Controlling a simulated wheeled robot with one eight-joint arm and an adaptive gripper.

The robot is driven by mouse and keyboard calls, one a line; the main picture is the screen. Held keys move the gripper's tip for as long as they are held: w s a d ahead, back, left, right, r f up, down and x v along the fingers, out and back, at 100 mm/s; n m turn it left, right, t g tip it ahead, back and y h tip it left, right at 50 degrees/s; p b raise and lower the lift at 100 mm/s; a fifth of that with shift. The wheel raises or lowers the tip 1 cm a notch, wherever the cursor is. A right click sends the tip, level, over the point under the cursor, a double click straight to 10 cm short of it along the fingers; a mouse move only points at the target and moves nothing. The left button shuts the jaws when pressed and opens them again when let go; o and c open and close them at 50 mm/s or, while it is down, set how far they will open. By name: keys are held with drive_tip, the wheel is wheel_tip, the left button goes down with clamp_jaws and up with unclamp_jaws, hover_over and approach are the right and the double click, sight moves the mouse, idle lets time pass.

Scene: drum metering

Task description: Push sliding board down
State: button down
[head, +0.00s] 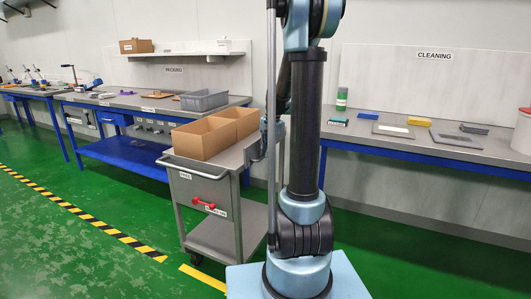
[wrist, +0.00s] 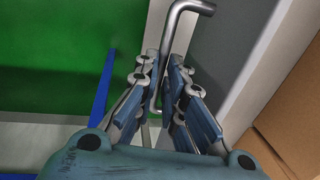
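A bent metal rod (wrist: 172,32) stands between the two fingers of my gripper (wrist: 163,62) in the wrist view. The fingers are close on either side of the rod, and I cannot tell whether they press on it. In the head view my gripper is at the right side of the grey cart (head: 231,170), mostly hidden behind my own arm. A grey panel (wrist: 222,50) lies just right of the fingers in the wrist view. I cannot tell which part is the sliding board.
Two open cardboard boxes (head: 200,138) sit on the cart, and cardboard (wrist: 290,105) fills the wrist view's right edge. A blue-framed bench (head: 425,149) stands right and a packing bench (head: 140,103) behind left. Green floor (head: 75,250) is clear at front left.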

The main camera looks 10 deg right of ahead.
drive_tip(key=shift+f, duration=0.15)
wheel_tip(320, 180, down, 8)
idle(0.5)
drive_tip(key=c, duration=1.7)
unclamp_jaws()
drive_tip(key=shift+r, duration=0.2)
drive_tip(key=r, duration=0.3)
drive_tip(key=d+r, duration=0.1)
drive_tip(key=r, duration=0.3)
drive_tip(key=s+r, duration=0.1)
drive_tip(key=r, duration=0.3)
drive_tip(key=shift+s+d+r, duration=0.1)
drive_tip(key=shift+d+r, duration=0.15)
drive_tip(key=shift+d, duration=0.1)
